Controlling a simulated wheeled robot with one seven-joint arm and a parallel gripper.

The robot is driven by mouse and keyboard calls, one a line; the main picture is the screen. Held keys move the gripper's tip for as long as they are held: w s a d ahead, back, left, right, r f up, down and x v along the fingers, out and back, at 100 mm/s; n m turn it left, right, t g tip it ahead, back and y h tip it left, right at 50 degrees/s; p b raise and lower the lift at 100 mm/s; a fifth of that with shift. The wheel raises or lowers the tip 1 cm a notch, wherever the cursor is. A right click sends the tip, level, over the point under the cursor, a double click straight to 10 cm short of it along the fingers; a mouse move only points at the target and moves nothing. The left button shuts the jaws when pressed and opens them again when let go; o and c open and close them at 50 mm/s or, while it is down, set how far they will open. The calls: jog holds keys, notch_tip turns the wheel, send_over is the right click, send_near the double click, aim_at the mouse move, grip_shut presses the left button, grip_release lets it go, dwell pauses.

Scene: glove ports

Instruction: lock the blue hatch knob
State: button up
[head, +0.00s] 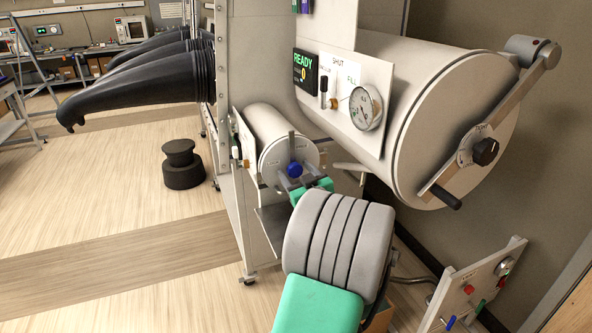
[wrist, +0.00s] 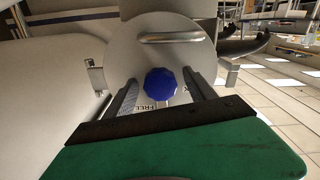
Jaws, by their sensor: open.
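The blue hatch knob (head: 295,170) sits on the round end face of the small white cylinder hatch (head: 268,127). In the wrist view the faceted blue knob (wrist: 161,84) is near the middle of the grey disc (wrist: 195,60), with the word FREE printed below it to the left. My gripper (wrist: 160,88) is open, one finger on each side of the knob. Gaps show between the fingers and the knob in that view. In the head view my gripper (head: 290,178) reaches the hatch face, its green body partly hidden behind my grey arm. A lock mark is mostly hidden by the right finger.
A bar handle (wrist: 171,37) and side clamps (wrist: 95,76) are on the disc. The large cylinder (head: 455,115) with its lever and black knob (head: 486,151) is at right. A gauge panel (head: 345,95) is above; a low switch panel (head: 475,288) stands at lower right.

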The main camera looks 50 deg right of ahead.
jog(key=shift+c, duration=0.4)
grip_shut()
dwell(0.4)
